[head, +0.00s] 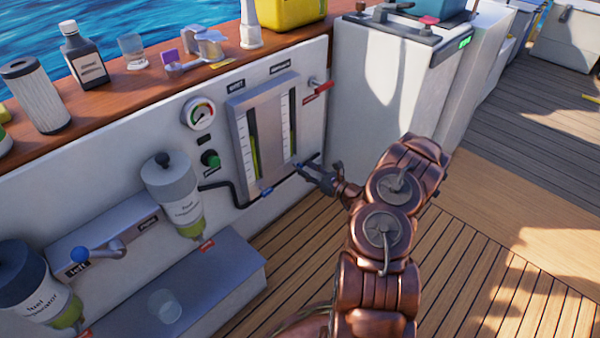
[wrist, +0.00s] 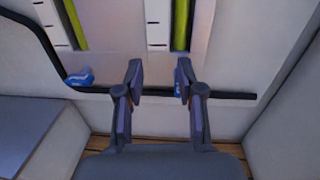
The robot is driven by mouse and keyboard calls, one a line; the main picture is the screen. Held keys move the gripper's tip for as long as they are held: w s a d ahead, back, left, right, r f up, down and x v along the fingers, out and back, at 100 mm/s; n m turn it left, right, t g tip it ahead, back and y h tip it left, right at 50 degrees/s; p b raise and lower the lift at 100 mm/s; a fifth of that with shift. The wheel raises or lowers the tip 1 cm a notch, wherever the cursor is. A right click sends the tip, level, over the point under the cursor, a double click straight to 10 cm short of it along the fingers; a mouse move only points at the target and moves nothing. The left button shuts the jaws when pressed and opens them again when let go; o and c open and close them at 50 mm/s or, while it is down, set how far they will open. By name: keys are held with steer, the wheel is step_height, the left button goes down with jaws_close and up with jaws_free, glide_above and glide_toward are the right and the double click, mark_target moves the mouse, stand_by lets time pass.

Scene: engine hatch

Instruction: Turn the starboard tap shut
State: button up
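Two tall sight tubes with yellow-green liquid stand in a metal gauge panel (head: 272,135) on the white wall. The right tube is under the longer label, seemingly the starboard one. Its small blue tap (head: 299,167) sits at the tube's foot on the black pipe. In the wrist view this blue tap (wrist: 179,91) is partly hidden behind my right finger. The other blue tap (wrist: 80,77) is at the left tube's foot, and it also shows in the head view (head: 267,192). My gripper (wrist: 159,82) is open, with nothing seen held. Contact with the tap cannot be told.
The black pipe (wrist: 230,95) runs along the wall below the tubes. A red-handled valve (head: 319,85) is up to the right. A white cabinet (head: 375,90) stands close on the right. A grey step (head: 215,275) is at lower left. The wooden deck is clear.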

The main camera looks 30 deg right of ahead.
mark_target(302, 166)
steer(key=shift+m+h, duration=0.6)
steer(key=shift+h, duration=0.1)
steer(key=shift+w+d+f+b, duration=0.15)
steer(key=shift+w+f+b, duration=0.35)
steer(key=shift+w, duration=0.6)
steer(key=shift+w+d+f+b, duration=0.1)
steer(key=shift+w+f+b, duration=0.45)
steer(key=shift+w, duration=0.55)
steer(key=shift+w+d+f+b, duration=0.15)
steer(key=shift+w+f+b, duration=0.35)
steer(key=shift+w, duration=0.6)
jaws_close()
